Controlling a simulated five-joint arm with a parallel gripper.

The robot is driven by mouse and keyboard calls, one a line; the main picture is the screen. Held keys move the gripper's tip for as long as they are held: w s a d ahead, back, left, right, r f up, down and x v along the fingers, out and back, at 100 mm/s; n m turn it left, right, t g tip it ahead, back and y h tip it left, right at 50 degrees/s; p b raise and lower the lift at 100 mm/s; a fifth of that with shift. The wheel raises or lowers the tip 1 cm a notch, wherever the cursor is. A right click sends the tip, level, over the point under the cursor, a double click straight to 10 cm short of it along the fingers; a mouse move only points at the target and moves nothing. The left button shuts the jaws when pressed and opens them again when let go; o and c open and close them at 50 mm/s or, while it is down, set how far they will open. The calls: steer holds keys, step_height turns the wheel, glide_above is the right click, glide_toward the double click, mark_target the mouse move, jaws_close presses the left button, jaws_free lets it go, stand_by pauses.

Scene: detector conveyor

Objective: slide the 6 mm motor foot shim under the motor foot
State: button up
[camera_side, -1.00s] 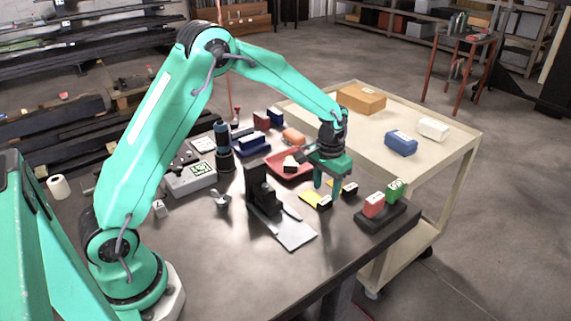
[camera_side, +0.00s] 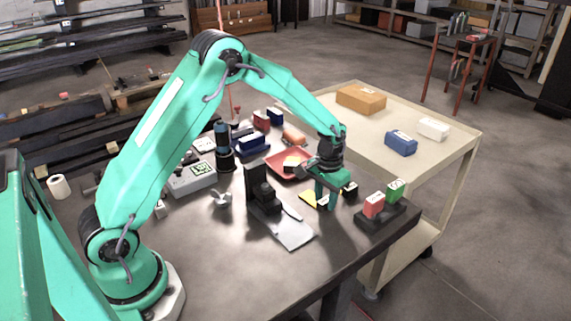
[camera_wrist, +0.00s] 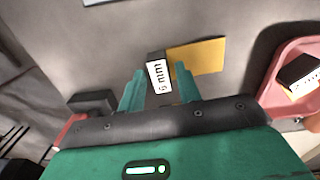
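The 6 mm shim (camera_wrist: 159,75) is a small dark block with a white "6 mm" label, lying on the table beside a yellow patch (camera_wrist: 200,56). My gripper (camera_wrist: 159,78) has one finger on each side of it in the wrist view, with narrow gaps visible. In the side view my gripper (camera_side: 327,200) is low over the table, and the shim (camera_side: 322,201) shows partly behind the fingers. A black upright fixture (camera_side: 252,180), apparently the motor and its mount, stands to the left with a pale plate (camera_side: 294,236) in front. The gap under the motor foot cannot be made out.
A red tray (camera_wrist: 273,95) with a black, white-labelled block (camera_wrist: 300,72) is close on the right in the wrist view.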

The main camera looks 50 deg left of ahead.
mark_target(326, 200)
jaws_close()
steer(key=shift+r, duration=0.1)
steer(key=shift+r, duration=0.45)
step_height(326, 200, up, 3)
steer(key=shift+r, duration=0.1)
steer(key=s+d+r, duration=0.6)
steer(key=d, duration=0.4)
steer(key=shift+r, duration=0.4)
steer(key=s+a+f+m, duration=0.1)
steer(key=s+a+f, duration=0.3)
steer(key=s+a, duration=0.2)
steer(key=shift+s+a+f, duration=0.2)
steer(key=shift+s+f, duration=0.05)
